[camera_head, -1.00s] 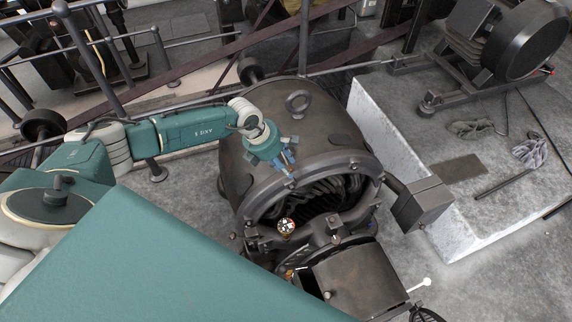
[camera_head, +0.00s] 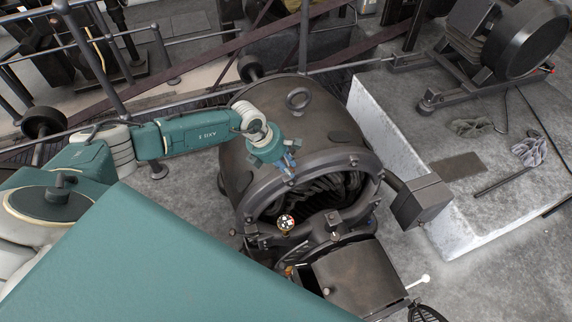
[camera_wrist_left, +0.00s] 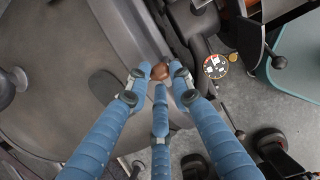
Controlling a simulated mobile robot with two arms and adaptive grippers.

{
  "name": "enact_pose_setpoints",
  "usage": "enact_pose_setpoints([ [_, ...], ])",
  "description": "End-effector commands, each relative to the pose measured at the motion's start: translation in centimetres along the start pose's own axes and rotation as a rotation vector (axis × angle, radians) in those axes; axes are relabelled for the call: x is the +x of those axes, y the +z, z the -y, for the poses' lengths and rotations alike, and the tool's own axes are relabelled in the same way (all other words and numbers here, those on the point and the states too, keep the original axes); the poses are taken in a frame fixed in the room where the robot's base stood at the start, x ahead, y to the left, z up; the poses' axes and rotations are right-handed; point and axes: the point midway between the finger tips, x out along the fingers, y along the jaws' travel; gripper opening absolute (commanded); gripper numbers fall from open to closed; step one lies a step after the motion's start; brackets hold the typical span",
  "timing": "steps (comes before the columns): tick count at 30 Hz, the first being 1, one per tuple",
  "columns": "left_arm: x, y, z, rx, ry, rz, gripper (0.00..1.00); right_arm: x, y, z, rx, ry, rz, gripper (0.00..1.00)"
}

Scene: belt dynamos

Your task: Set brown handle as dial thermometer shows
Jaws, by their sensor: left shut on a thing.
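The brown handle shows as a round brown knob (camera_wrist_left: 159,72) in the left wrist view, between my left fingertips. My left gripper (camera_wrist_left: 160,76) is shut on it. In the head view my left gripper (camera_head: 290,177) is at the front rim of the dark dynamo housing (camera_head: 250,155), and its blue fingers hide the handle. The dial thermometer (camera_head: 286,222), a small round dial with black, white and red on its face, is below the gripper at the housing's opening. It also shows in the left wrist view (camera_wrist_left: 215,66), right of the knob. Its reading is too small to tell.
A dark metal box (camera_head: 420,202) sticks out right of the housing, and a lower machine block (camera_head: 358,280) is in front. A pale stone plinth (camera_head: 480,215) stands at the right with a machine (camera_head: 520,40) on it. Dark railings run behind my left arm.

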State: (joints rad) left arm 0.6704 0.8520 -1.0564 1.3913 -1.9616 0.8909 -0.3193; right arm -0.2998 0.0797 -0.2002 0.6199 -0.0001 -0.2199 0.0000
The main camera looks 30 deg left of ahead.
Motion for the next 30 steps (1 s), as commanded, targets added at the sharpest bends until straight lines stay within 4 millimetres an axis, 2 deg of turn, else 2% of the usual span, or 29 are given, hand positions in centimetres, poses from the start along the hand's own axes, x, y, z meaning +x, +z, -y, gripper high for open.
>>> enact_pose_setpoints([
  [6, 0.2, -0.1, 0.5, 0.007, -0.009, -0.004, 0.0, 0.0, 0.4, -0.6, -0.003, 0.006, 0.005, 0.4],
  [7, 0.2, -0.1, 0.5, 0.006, -0.009, -0.004, 0.27, 0.0, 0.4, -0.6, -0.003, 0.007, 0.005, 0.4],
  [8, 0.2, -0.1, 0.5, 0.006, -0.009, -0.004, 0.33, 0.0, 0.4, -0.6, -0.003, 0.007, 0.005, 0.4],
  [17, 0.1, -0.1, 0.3, 0.003, -0.005, -0.002, 0.34, 0.0, -0.1, 0.2, 0.001, -0.002, -0.002, 0.4],
  [20, -0.6, 0.0, 0.2, 0.003, -0.004, 0.0, 0.34, 0.0, -0.2, 0.2, 0.001, -0.002, -0.002, 0.4],
  [23, -2.1, 0.0, 0.1, 0.003, -0.002, 0.0, 0.34, 0.0, -0.1, 0.1, 0.001, -0.001, -0.001, 0.4],
  [30, -7.3, -0.1, 0.1, 0.005, -0.002, -0.001, 0.34, 0.0, 0.0, 0.0, 0.0, 0.0, 0.0, 0.4],
])
